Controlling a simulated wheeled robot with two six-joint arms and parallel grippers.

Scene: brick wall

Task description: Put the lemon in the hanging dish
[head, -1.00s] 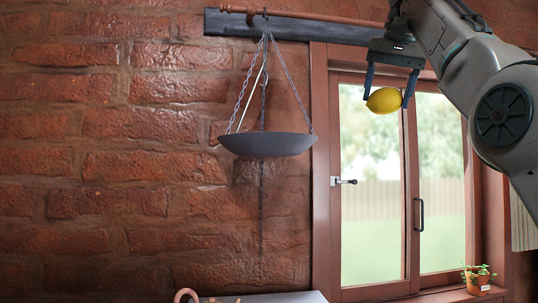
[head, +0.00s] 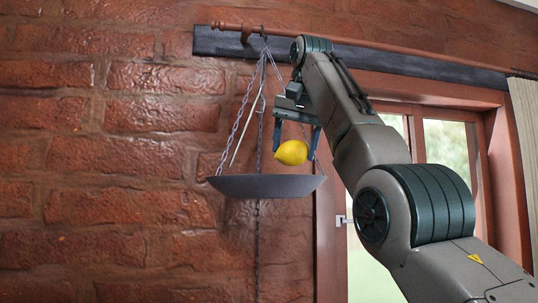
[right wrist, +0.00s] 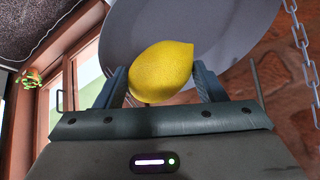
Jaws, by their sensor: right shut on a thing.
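The yellow lemon (head: 291,152) is held between the fingers of my right gripper (head: 297,143), which is shut on it. The grey hanging dish (head: 265,187) hangs on chains from a rod on the brick wall. In the head view the lemon is just above the right half of the dish, with a small gap below it. The right wrist view shows the lemon (right wrist: 161,72) between both fingers, with the dish (right wrist: 222,25) close behind it. My left gripper is not in view.
Chains (head: 240,118) rise from the dish rim to a hook near the dark beam (head: 228,42). One chain passes close to my right gripper. A window frame (head: 328,235) stands to the right. The wall left of the dish is clear.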

